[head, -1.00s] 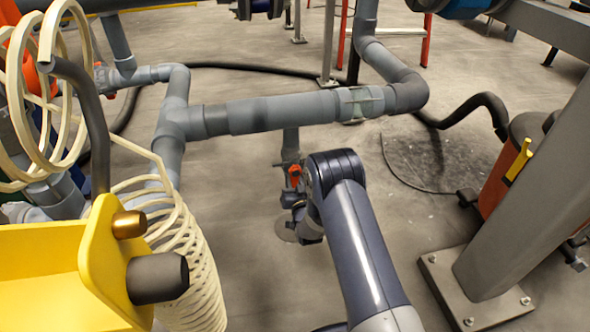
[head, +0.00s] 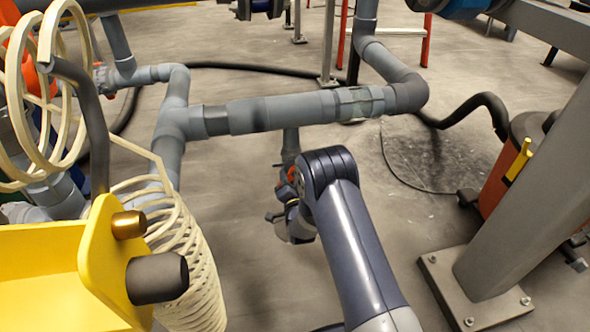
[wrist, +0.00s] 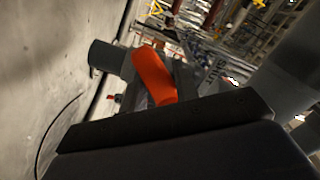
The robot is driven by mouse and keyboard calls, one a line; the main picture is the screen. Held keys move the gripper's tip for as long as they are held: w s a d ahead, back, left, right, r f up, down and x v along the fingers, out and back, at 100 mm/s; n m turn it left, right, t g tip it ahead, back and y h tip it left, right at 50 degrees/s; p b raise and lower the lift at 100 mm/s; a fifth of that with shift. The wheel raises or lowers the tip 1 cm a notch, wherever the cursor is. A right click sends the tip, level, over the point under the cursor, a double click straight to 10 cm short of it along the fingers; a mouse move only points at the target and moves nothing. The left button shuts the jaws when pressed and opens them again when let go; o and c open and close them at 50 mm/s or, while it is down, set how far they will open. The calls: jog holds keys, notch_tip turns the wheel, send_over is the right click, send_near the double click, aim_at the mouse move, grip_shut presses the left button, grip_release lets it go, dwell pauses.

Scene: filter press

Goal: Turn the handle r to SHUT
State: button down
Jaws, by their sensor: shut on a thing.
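The handle r is orange-red and sits on a grey valve (wrist: 108,57) on the vertical pipe below the long grey pipe. In the wrist view the handle (wrist: 153,76) stands tilted, its lower end at the dark edge of my gripper (wrist: 168,115). In the head view only a bit of the handle (head: 292,174) shows beside my wrist. My gripper (head: 284,192) is at the handle, largely hidden by my arm. It is shut on the handle; the fingertips' contact is not clearly visible.
The long grey pipe (head: 275,112) crosses just above my arm. A cream coiled hose (head: 185,255) and a yellow bracket (head: 60,275) stand at left. A grey post (head: 520,210) and an orange drum (head: 505,170) stand at right. The floor between is mostly clear.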

jog(key=a+r+m, duration=0.1)
jog(key=m, duration=0.1)
jog(key=r+m, duration=0.1)
jog(key=shift+a+r+m, duration=0.1)
jog(key=shift+a+m, duration=0.25)
jog(key=shift+m, duration=0.05)
jog(key=shift+r+m, duration=0.35)
jog(key=shift+m, duration=0.8)
jog(key=shift+r+m, duration=0.3)
jog(key=shift+m, duration=0.85)
jog(key=shift+d, duration=0.1)
jog(key=c, duration=1.4)
grip_release()
jog(key=o, duration=0.6)
jog(key=shift+d+f, duration=0.1)
jog(key=shift+f, duration=0.1)
jog(key=shift+c, duration=0.2)
jog(key=v, duration=0.7)
jog(key=shift+f, duration=0.1)
